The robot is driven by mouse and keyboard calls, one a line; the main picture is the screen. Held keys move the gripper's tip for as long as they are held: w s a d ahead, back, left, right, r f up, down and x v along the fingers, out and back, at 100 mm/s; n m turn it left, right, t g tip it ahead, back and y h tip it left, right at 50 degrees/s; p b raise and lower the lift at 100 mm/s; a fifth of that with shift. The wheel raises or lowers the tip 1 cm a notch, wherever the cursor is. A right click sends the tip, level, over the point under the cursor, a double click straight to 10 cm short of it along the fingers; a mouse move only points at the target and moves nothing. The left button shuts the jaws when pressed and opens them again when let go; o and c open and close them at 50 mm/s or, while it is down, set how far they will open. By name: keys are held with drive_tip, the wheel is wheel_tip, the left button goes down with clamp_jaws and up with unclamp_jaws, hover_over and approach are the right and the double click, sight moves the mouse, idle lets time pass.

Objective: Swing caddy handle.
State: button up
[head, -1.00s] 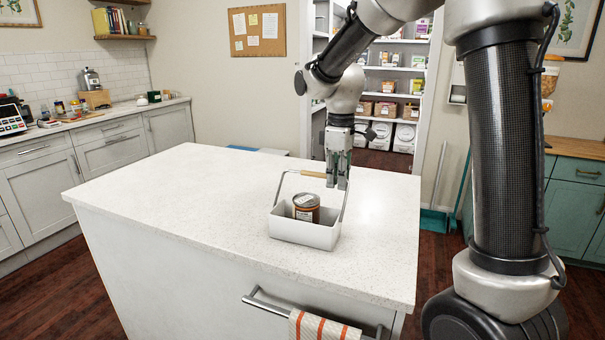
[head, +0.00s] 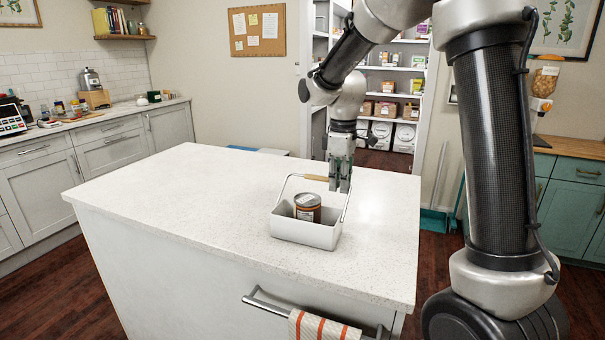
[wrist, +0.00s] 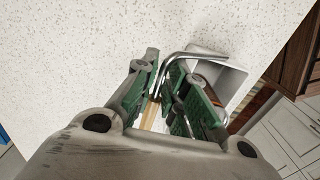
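A white caddy (head: 303,231) stands on the pale island top with a brown labelled can (head: 307,207) inside. Its thin metal handle (head: 283,189) is raised, with a wooden grip (head: 316,178) across the top. My gripper (head: 340,188) points down at the right end of this grip. In the wrist view my gripper (wrist: 165,62) has its green fingers apart. The wooden grip (wrist: 151,112) and a bend of the metal handle show in the gap between them. Whether a finger touches the handle is hard to tell. The caddy (wrist: 234,82) is partly hidden behind the right finger.
The island top (head: 180,195) is clear to the left of the caddy. A towel (head: 320,327) hangs on a rail (head: 265,306) at the island's front. Stocked shelves (head: 390,90) stand behind. My arm fills the right side of the head view.

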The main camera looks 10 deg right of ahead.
drive_tip(key=o, duration=0.4)
drive_tip(key=shift+r, duration=0.1)
drive_tip(key=shift+r, duration=3.45)
drive_tip(key=shift+m, duration=0.4)
drive_tip(key=s+d+m+t, duration=0.1)
drive_tip(key=s+d+m, duration=0.2)
drive_tip(key=s, duration=0.6)
drive_tip(key=s+d+r+m+t, duration=0.1)
drive_tip(key=s+d+m+t, duration=0.1)
drive_tip(key=s, duration=0.7)
drive_tip(key=s+d+m+t, duration=0.1)
drive_tip(key=s+d+m, duration=0.3)
drive_tip(key=s, duration=0.4)
drive_tip(key=shift+s+r+m, duration=0.25)
drive_tip(key=shift+s+m, duration=0.15)
drive_tip(key=shift+m, duration=0.1)
